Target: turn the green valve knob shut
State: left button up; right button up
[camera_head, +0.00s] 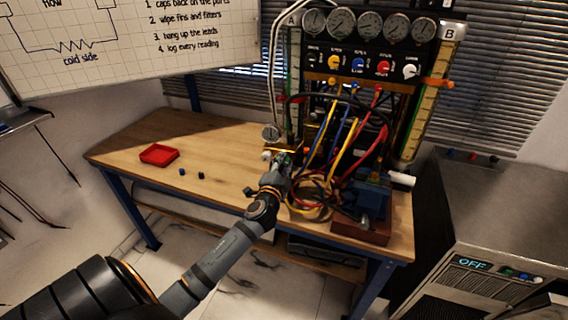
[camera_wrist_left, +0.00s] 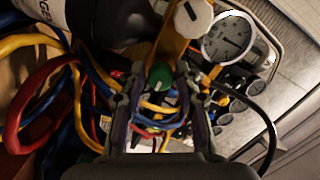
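The green valve knob (camera_wrist_left: 160,76) shows in the left wrist view, small and round, between and just beyond the fingertips of my left gripper (camera_wrist_left: 160,84). The fingers are apart, one on each side of the knob, with gaps visible; I cannot tell whether either touches it. In the head view my left gripper (camera_head: 281,162) reaches the left front of the gauge rig (camera_head: 361,60), just below a small round gauge (camera_head: 270,132). It largely hides the knob there. My right gripper is in neither view.
A white knob (camera_wrist_left: 193,18) and a dial gauge (camera_wrist_left: 228,38) sit close beyond the fingers. Coloured hoses (camera_head: 335,145) crowd the right side. A red tray (camera_head: 159,155) and small dark pieces lie on the wooden bench (camera_head: 225,147); its left part is mostly clear.

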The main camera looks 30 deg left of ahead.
pick_arm(q)
jog(key=shift+o, duration=1.1)
jog(key=v, duration=1.2)
jog(key=s+a+f+n+g+h, duration=0.1)
jog(key=s+f+g, duration=0.2)
jog(key=f, duration=0.9)
jog(key=s+a+f+n+g, duration=0.1)
jog(key=s+a+f+g, duration=0.15)
jog(key=f, duration=1.05)
jog(key=s+f+n+g+h, duration=0.1)
jog(key=s+f+g, duration=0.25)
jog(key=f, duration=0.85)
jog(key=s+d+f+n+g+h, duration=0.1)
jog(key=s+d+f+n+g, duration=0.2)
jog(key=s+f, duration=0.7)
jog(key=s+d+f+n+g+h, duration=0.2)
jog(key=s+d+f, duration=0.3)
jog(key=s+f, duration=0.6)
jog(key=s+g, duration=0.1)
jog(key=s, duration=0.6)
jog(key=shift+s+d+n+g, duration=0.3)
jog(key=shift+s+n+g, duration=0.1)
